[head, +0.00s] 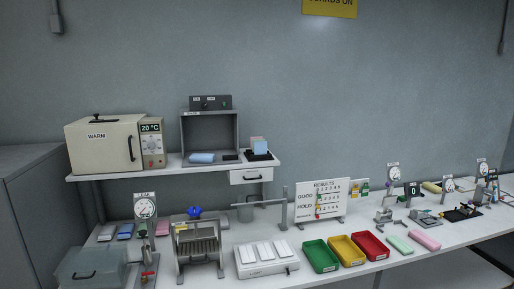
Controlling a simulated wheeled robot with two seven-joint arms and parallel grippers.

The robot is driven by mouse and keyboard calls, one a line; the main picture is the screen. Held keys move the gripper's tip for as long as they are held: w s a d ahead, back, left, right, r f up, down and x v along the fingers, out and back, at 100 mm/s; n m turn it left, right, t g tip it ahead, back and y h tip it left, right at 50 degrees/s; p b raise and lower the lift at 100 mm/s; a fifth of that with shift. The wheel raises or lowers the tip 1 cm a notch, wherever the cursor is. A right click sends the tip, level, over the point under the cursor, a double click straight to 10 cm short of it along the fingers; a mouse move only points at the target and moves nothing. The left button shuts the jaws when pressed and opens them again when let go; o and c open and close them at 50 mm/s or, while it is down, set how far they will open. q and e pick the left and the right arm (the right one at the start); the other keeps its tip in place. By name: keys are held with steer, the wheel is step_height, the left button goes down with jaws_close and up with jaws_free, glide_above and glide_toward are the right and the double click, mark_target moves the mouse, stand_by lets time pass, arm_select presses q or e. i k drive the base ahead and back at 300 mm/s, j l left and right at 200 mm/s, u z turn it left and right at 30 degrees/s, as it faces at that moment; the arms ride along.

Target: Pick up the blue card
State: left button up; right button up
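A light blue upright card-like piece (260,147) stands in a black holder (260,156) at the right end of the raised shelf. A brownish edge shows above and behind it. Other blue items are a pale blue flat packet (202,158) in the grey open box on the shelf, and a small blue flat piece (125,231) on the bench at left. I cannot tell for certain which is the blue card. Neither of my grippers shows in the head view.
A cream WARM oven (105,146) stands on the shelf's left. Below, the bench holds a dial gauge (145,208), a white light box (267,259), green (320,256), yellow (346,250) and red (371,246) trays, and a RESULTS board (322,200). The shelf front before the holder looks clear.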

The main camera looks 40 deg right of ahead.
mark_target(260, 147)
steer(key=z, duration=0.4)
steer(key=i+j+z, duration=0.1)
steer(key=z, duration=0.3)
steer(key=i+z, duration=0.1)
steer(key=z, duration=0.25)
steer(key=j+z, duration=0.15)
steer(key=z, duration=0.25)
steer(key=i+j+z, duration=0.1)
steer(key=j+z, duration=0.15)
steer(key=j, duration=0.6)
steer(key=j+z, duration=0.25)
steer(key=j, duration=0.55)
steer(key=j+z, duration=0.25)
steer(key=j, duration=0.6)
steer(key=k+j+z, duration=0.25)
steer(key=j, duration=0.55)
steer(key=l+u, duration=0.15)
steer(key=u, duration=0.35)
steer(key=i+l+u, duration=0.1)
steer(key=u, duration=0.4)
steer(key=l, duration=0.1)
